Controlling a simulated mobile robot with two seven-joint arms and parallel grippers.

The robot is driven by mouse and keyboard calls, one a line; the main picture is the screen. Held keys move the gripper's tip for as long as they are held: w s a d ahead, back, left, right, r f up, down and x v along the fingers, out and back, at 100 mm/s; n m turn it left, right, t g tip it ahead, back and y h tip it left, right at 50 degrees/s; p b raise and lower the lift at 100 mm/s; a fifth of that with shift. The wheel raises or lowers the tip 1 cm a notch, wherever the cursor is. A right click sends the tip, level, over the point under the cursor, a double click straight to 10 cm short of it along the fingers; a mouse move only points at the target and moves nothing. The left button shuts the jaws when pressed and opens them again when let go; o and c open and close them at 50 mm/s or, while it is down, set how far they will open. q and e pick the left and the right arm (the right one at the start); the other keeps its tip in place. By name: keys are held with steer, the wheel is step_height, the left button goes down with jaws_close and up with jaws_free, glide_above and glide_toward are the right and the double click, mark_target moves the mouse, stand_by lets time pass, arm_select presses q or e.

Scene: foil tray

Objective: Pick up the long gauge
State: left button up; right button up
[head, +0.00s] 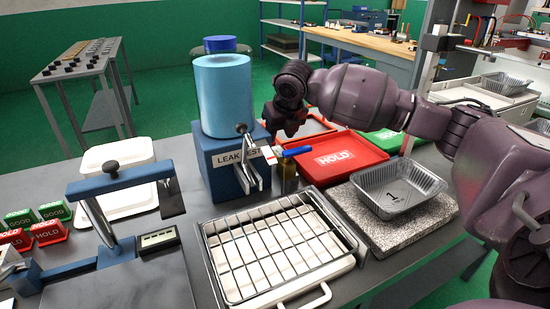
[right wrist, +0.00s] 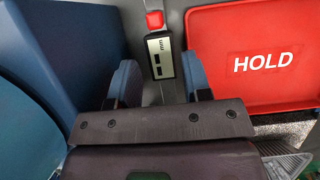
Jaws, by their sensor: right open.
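The gauge (right wrist: 161,56) shows in the right wrist view as a slim dark body with a pale display face and a red knob at its upper end. It is between a blue housing on the left and the red HOLD tray on the right. My right gripper (right wrist: 161,80) is open, with one blue finger on each side of the gauge's line. I see no contact, and the height gap cannot be told. In the head view my right gripper (head: 285,128) is behind the leak tester's right side, where I cannot clearly make out the gauge. My left gripper is out of view.
The leak tester (head: 218,160) stands close left of my right gripper. The red HOLD tray (head: 372,166) is close on the right. A foil tray (head: 421,206) sits on a speckled slab. A wire rack (head: 252,291) lies in front, with a press (head: 110,175) at the left.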

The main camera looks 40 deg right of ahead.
mark_target(274, 146)
steer(key=shift+x, duration=0.9)
steer(key=shift+w+f, duration=0.15)
steer(key=shift+f, duration=0.1)
steer(key=b+x, duration=0.2)
steer(key=x, duration=0.2)
steer(key=shift+w+a+f, duration=0.1)
steer(key=shift+w+f, duration=0.1)
steer(key=shift+f, duration=0.1)
steer(key=shift+w+f, duration=0.1)
steer(key=shift+r, duration=0.25)
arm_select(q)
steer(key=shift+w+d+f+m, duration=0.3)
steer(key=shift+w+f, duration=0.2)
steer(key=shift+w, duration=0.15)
arm_select(e)
steer(key=c, duration=0.6)
steer(key=shift+c, duration=0.2)
